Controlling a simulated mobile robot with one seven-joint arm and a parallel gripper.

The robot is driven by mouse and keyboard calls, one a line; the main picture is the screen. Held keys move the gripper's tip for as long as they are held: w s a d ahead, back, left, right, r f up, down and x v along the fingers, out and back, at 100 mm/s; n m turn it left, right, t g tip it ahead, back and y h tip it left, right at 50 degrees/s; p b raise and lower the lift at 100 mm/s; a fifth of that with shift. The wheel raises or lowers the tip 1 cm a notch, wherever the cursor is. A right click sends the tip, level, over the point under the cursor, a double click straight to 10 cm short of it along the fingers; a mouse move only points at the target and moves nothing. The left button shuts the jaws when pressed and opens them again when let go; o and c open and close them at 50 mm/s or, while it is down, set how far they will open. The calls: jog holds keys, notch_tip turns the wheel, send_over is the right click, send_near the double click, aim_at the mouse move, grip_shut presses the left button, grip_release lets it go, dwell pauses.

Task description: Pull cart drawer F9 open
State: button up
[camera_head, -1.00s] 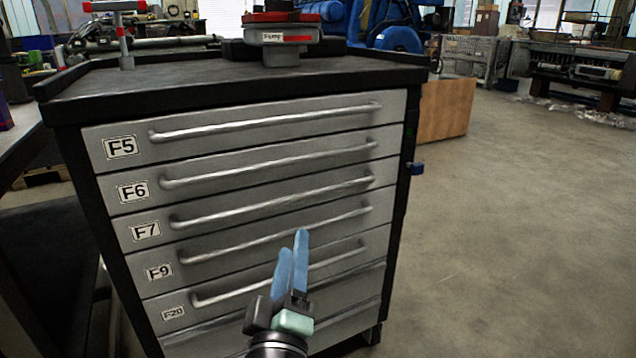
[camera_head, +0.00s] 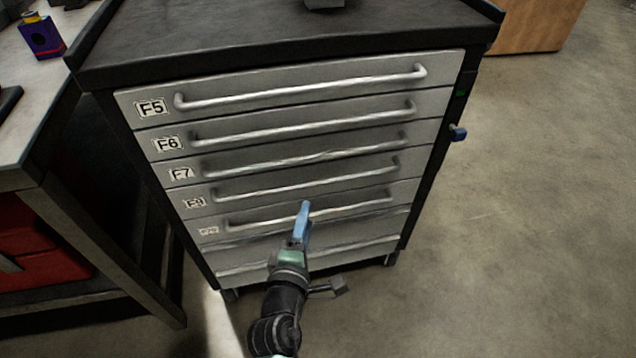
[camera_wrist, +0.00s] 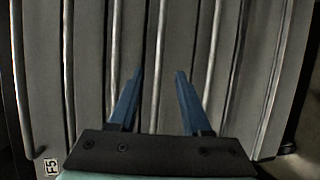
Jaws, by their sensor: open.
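In the wrist view my gripper (camera_wrist: 159,75) is open and empty, facing the drawer fronts. One handle bar (camera_wrist: 161,65) appears between the fingers; I cannot tell which drawer it belongs to or how far away it is.
Drawers F5 (camera_head: 151,108), F6 (camera_head: 168,144), F7 (camera_head: 181,174) and the ones below F9 look shut. A workbench (camera_head: 40,150) with red drawers stands close on the left. The floor at right is clear.

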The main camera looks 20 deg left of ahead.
aim_at(316, 185)
jog(key=b+x, duration=0.3)
jog(key=x, duration=0.6)
jog(key=shift+w+f+b, duration=0.15)
jog(key=shift+w+b, duration=0.05)
jog(key=shift+b, duration=0.2)
jog(key=shift+w+a, duration=0.1)
jog(key=shift+w, duration=0.55)
grip_shut()
dwell(0.4)
